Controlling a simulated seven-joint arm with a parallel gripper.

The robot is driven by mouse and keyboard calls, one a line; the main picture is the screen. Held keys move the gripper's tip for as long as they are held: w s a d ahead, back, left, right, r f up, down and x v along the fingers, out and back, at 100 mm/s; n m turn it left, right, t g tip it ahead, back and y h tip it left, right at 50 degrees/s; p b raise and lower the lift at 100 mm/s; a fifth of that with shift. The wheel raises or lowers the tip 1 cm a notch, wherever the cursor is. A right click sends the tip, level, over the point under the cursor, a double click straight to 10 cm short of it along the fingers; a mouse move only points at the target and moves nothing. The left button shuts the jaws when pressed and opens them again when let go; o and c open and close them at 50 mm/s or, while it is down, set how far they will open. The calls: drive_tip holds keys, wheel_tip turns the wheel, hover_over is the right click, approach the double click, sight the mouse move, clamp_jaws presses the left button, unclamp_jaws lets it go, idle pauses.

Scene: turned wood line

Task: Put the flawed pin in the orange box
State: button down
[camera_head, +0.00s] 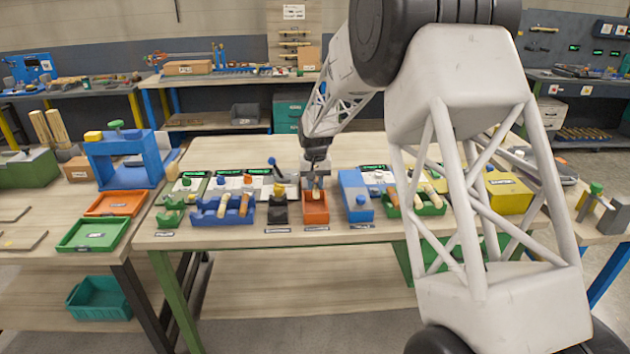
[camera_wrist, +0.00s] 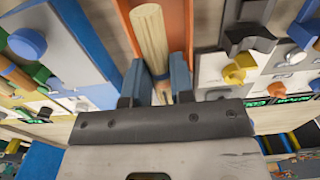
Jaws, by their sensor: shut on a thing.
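My gripper (camera_head: 317,180) points down over a small orange box (camera_head: 316,219) at the middle of the bench's front row. In the wrist view its two blue-grey fingers (camera_wrist: 158,83) are shut on a pale turned wooden pin (camera_wrist: 150,38). The orange box's wall (camera_wrist: 124,22) shows beside the pin, which lies within the box's outline. I cannot tell whether the pin touches the bottom. The flaw is not discernible. The arm and fingers partly hide the pin in the head view.
A blue rack (camera_head: 222,214) with pins and a black stand (camera_head: 277,214) are left of the box. A blue block (camera_head: 355,197) and a green tray (camera_head: 428,211) with pins are right. A flat orange tray (camera_head: 115,204) is on the left table.

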drive_tip(key=shift+f, duration=2.15)
drive_tip(key=c, duration=0.9)
unclamp_jaws()
drive_tip(key=shift+r, duration=0.1)
drive_tip(key=shift+r, duration=2.9)
